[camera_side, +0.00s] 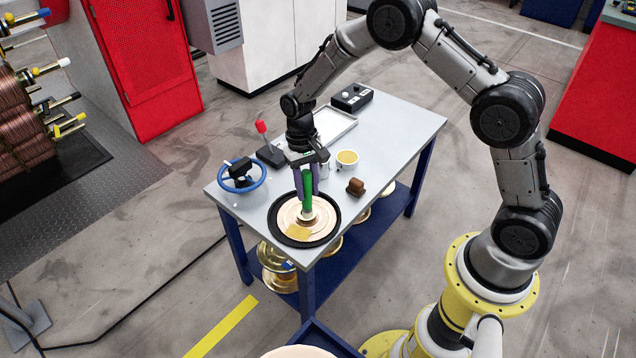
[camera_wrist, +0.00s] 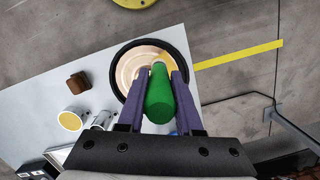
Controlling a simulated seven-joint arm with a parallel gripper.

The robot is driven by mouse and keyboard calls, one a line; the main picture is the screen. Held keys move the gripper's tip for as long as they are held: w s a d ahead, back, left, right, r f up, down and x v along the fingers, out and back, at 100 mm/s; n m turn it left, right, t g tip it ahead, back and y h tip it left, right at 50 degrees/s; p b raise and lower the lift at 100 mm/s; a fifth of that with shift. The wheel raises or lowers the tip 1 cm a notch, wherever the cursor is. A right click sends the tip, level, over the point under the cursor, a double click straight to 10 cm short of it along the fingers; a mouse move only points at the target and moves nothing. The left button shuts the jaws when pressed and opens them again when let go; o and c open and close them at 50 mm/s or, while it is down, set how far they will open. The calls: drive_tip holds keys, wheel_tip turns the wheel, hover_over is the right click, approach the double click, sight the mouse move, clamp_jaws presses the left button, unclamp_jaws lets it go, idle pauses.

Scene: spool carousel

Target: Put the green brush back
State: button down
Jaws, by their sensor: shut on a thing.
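The green brush (camera_side: 307,188) is upright in my gripper (camera_side: 306,194), between its two purple fingers. Its lower end is at or just above the round black-rimmed dish (camera_side: 337,222) at the table's near corner; I cannot tell whether it touches. The dish holds a pale, copper-toned disc with a yellowish patch (camera_side: 298,232). In the wrist view the green brush (camera_wrist: 159,98) points away from me between the fingers, with the dish (camera_wrist: 120,57) behind it. The brush's far tip is mostly hidden there.
A white cup with yellow contents (camera_side: 347,161), a smaller white container (camera_side: 323,171) and a brown block (camera_side: 356,187) stand near the gripper. A blue handwheel (camera_side: 240,187), red-knobbed lever (camera_side: 262,129), pale tray (camera_side: 336,122) and black box (camera_side: 351,97) occupy the grey table. Its right end is clear.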

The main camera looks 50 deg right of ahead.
drive_tip(key=w+d+r+m+t, duration=0.25)
drive_tip(key=w+d+m, duration=1)
drive_tip(key=m, duration=0.75)
drive_tip(key=w+d+m, duration=0.2)
drive_tip(key=d, duration=0.7)
wheel_tip(320, 180, down, 11)
drive_tip(key=shift+s+f+m+y, duration=0.15)
drive_tip(key=shift+s+m+y, duration=0.15)
drive_tip(key=shift+s, duration=0.15)
drive_tip(key=shift+d+f, duration=0.1)
drive_tip(key=shift+f, duration=0.1)
drive_tip(key=c, duration=0.6)
unclamp_jaws()
drive_tip(key=shift+r, duration=0.1)
